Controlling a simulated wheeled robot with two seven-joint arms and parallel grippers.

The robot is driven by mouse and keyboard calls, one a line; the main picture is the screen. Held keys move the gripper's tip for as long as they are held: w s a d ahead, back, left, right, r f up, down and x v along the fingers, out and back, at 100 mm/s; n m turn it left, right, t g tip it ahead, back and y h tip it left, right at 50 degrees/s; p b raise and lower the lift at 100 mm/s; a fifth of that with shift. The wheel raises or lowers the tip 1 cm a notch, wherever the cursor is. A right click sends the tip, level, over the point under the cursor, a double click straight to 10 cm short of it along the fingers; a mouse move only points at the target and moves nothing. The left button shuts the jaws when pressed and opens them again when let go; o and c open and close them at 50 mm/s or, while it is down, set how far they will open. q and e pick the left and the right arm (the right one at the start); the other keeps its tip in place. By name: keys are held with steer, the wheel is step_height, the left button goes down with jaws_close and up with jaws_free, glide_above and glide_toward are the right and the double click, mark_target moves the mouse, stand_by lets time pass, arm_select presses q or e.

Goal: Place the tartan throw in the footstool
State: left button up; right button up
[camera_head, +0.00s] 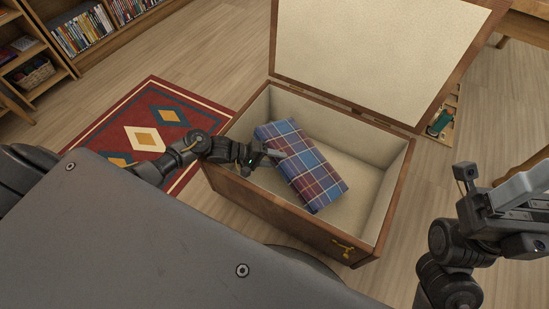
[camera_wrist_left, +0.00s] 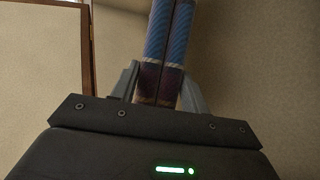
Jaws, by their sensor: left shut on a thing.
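The tartan throw (camera_head: 301,164) is a folded blue, red and white checked block. It is inside the opening of the footstool (camera_head: 270,214), a brown box with a cream lining and its lid raised. My left gripper (camera_head: 272,155) reaches over the box's left wall and is shut on the throw's near left edge. In the left wrist view the throw (camera_wrist_left: 165,50) stands between the two fingers, with cream lining around it. I cannot tell whether the throw touches the box floor. My right gripper (camera_head: 530,185) is at the right edge, outside the box, partly cut off by the frame.
The open lid (camera_head: 375,50) stands up at the back of the box. A red patterned rug (camera_head: 120,120) lies to the left. Shelves with DVDs (camera_head: 85,30) and a basket (camera_head: 33,73) stand at the upper left. A small green object (camera_head: 439,122) lies right of the box.

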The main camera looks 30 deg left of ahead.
arm_select(q)
steer(key=o, duration=1.5)
steer(key=shift+c, duration=0.2)
